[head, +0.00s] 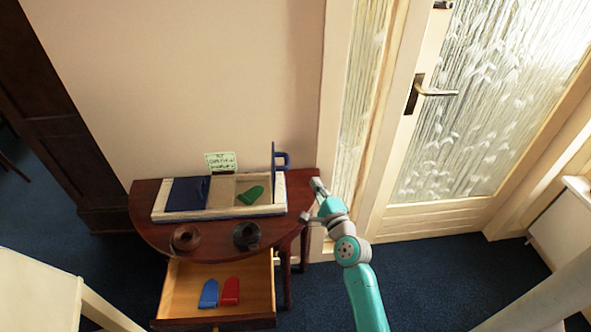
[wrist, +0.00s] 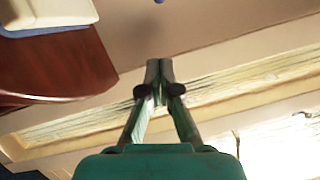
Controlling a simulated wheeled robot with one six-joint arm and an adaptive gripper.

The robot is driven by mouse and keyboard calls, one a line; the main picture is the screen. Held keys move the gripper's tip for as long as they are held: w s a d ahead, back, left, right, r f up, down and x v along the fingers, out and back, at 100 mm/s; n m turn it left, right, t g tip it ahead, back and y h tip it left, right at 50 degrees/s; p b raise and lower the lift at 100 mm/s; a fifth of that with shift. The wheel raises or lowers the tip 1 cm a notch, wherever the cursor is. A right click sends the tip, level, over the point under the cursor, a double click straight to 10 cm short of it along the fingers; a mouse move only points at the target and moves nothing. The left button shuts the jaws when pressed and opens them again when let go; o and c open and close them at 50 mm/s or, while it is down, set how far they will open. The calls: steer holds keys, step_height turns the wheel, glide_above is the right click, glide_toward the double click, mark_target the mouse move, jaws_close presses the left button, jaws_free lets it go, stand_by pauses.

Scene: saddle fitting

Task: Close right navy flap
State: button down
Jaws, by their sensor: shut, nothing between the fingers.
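The right navy flap (head: 274,165) stands upright at the right end of the pale wooden box (head: 218,213). Its navy handle (head: 284,161) sticks out to the right. The compartment beside it is uncovered and holds a green tongue-shaped piece (head: 252,194). The left navy flap (head: 187,194) lies flat over the box's left part. My gripper (head: 317,187) is to the right of the box, just past the table's right edge and apart from the flap. In the wrist view my gripper (wrist: 159,68) has its fingertips together with nothing held.
The box stands on a dark red half-round table (head: 150,225), also in the wrist view (wrist: 75,70). Two dark round items (head: 185,238) (head: 246,236) sit at its front. An open drawer (head: 215,322) holds a blue piece (head: 208,293) and a red piece (head: 230,291). A sign (head: 220,161) stands behind; a door is right.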

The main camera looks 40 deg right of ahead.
steer(key=w+a+r, duration=0.1)
steer(key=w, duration=0.6)
steer(key=shift+w+r, duration=0.25)
steer(key=shift+w, duration=0.05)
steer(key=shift+a, duration=0.15)
stand_by(0.4)
steer(key=w+a+r+n+g, duration=0.25)
steer(key=w+a+n, duration=0.25)
steer(key=a+n, duration=0.3)
steer(key=shift+w+a+f+n+g+h, duration=0.25)
steer(key=shift+w+a+f+n+g, duration=0.15)
steer(key=shift+w+a+f+n, duration=0.8)
steer(key=shift+w+a+f+n+g+h, duration=0.4)
steer(key=shift+w+a+f+n, duration=0.35)
steer(key=shift+a+n, duration=0.8)
steer(key=shift+w+a+f+n+g+h, duration=0.15)
steer(key=shift+w+a+f+n+g, duration=0.3)
steer(key=shift+w+a+f+n, duration=0.85)
